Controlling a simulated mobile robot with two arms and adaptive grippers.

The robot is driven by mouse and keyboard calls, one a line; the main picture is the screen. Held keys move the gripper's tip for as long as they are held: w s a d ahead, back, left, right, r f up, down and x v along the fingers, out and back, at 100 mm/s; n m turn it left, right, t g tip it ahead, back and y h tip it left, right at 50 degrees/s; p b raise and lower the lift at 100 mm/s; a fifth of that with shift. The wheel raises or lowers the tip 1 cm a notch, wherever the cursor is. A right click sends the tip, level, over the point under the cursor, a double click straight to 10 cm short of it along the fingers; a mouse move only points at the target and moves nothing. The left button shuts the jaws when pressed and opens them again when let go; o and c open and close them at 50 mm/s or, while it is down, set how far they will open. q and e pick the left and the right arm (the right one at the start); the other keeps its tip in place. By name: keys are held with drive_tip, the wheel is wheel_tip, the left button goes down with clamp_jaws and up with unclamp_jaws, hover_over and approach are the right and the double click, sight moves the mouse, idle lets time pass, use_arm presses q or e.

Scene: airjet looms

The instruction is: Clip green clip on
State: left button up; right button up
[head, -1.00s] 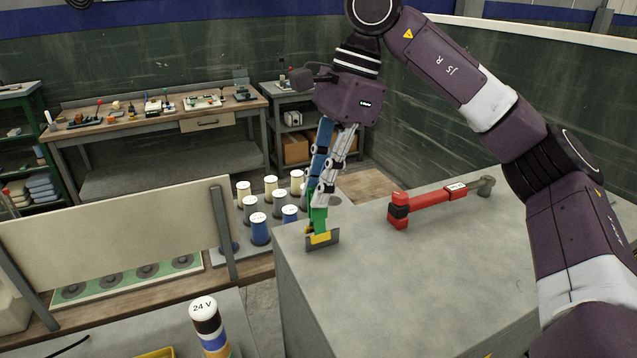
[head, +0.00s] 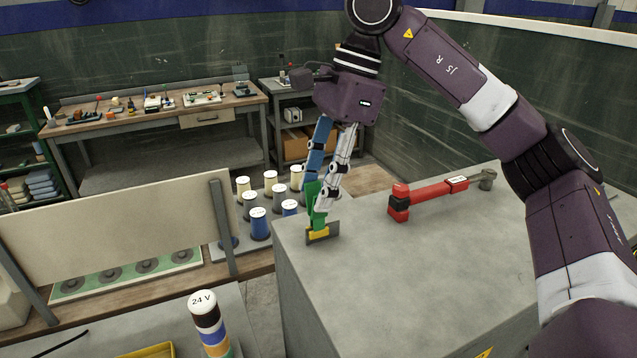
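The fingers are spread, with a gap between the blue and the pale one. The fingertips partly hide the clip. My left gripper is not in view.
A red tool with a grey head (head: 435,195) lies on the grey block top (head: 400,270), right of the clip. Thread spools (head: 259,223) stand behind the corner. A beige panel (head: 110,235) and a 24 V post (head: 207,320) are at left. The block's middle is clear.

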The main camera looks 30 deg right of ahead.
drive_tip(key=v, duration=1.2)
idle(0.3)
idle(0.4)
